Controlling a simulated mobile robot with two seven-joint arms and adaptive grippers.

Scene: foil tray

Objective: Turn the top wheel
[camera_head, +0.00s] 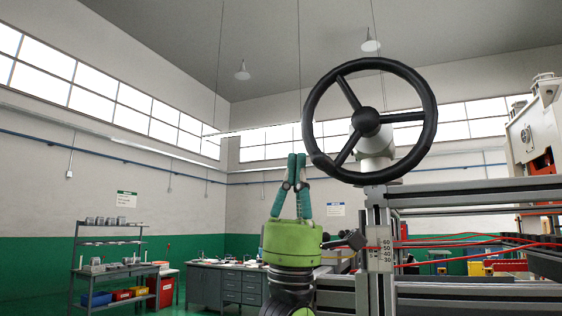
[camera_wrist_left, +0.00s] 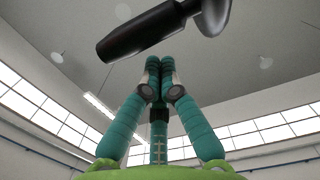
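The top wheel (camera_head: 427,102) is a large black handwheel with three spokes and a round hub (camera_head: 366,121), on a pale shaft above a metal frame. My left gripper (camera_head: 296,157) points up, just left of the wheel's lower left rim and apart from it in the picture. Its teal fingers are together at the tips, with nothing seen between them; they also show in the left wrist view (camera_wrist_left: 160,66). A dark tapered handle (camera_wrist_left: 150,32) with a rounded end crosses the top of that view; it looks like the small black lever (camera_head: 347,240) below the wheel. My right gripper is not in view.
The metal frame (camera_head: 470,190) with red cables fills the lower right. A graduated scale plate (camera_head: 380,247) is on its post. A grey shelf (camera_head: 110,240) and a workbench (camera_head: 225,283) stand far back left. The air left of my gripper is clear.

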